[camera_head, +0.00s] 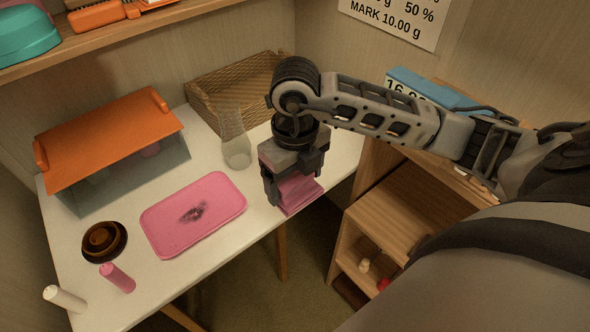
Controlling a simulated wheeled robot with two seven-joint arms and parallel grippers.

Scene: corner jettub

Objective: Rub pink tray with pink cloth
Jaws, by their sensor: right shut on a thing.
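The pink tray (222,192) lies flat on the white table, with a dark smudge (193,213) near its middle. My right gripper (291,190) points down at the table's right edge, to the right of the tray and apart from it. It is shut on the folded pink cloth (299,194), which hangs below the fingers. The gripper hides part of the cloth. My left gripper is not in view.
A wooden shelf unit (400,205) stands right.

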